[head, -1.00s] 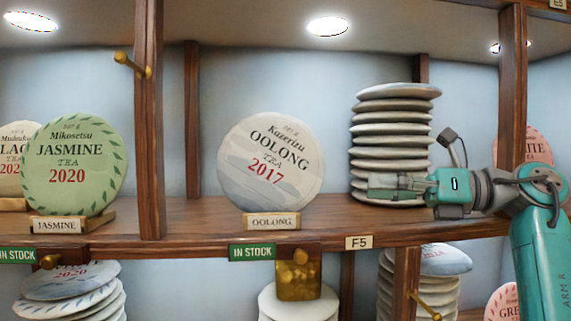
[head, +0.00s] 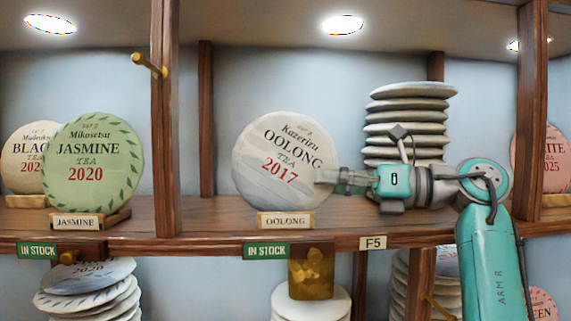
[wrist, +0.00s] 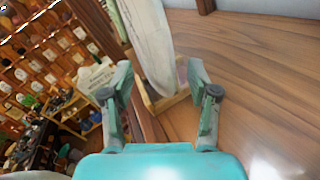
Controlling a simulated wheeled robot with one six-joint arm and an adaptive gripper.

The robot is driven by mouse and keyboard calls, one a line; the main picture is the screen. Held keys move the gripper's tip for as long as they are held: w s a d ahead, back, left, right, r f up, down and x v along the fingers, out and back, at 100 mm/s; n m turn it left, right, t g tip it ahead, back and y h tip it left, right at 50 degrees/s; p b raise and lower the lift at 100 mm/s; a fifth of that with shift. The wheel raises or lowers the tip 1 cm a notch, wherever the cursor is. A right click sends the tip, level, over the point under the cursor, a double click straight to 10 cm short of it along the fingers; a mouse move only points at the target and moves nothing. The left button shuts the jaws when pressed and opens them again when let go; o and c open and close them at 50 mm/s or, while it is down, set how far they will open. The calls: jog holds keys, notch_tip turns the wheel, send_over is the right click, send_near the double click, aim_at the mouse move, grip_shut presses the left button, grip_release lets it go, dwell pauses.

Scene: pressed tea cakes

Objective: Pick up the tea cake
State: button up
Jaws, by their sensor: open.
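The oolong tea cake (head: 284,165) is a round pale disc marked "Kazerizu Oolong Tea 2017". It stands upright on a small wooden stand labelled OOLONG (head: 286,220), in the middle shelf bay. My gripper (head: 325,178) reaches in from the right and overlaps the cake's right edge in the head view. In the wrist view the cake (wrist: 147,40) is seen edge-on beyond the fingertips, lined up between the two open fingers (wrist: 160,82). The gripper holds nothing. I cannot tell if a finger touches the cake.
A stack of several pale cakes (head: 408,115) stands behind my arm at the right. The green jasmine cake (head: 93,165) stands left, past a wooden post (head: 165,120). A brass peg (head: 150,65) sticks out of that post. Bare shelf (wrist: 250,70) lies right of the cake.

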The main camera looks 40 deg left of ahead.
grip_shut()
jog(key=shift+r, duration=0.1)
send_near(301, 123)
jog(key=x, duration=0.4)
jog(key=shift+s+a, duration=0.1)
jog(key=shift+a, duration=0.2)
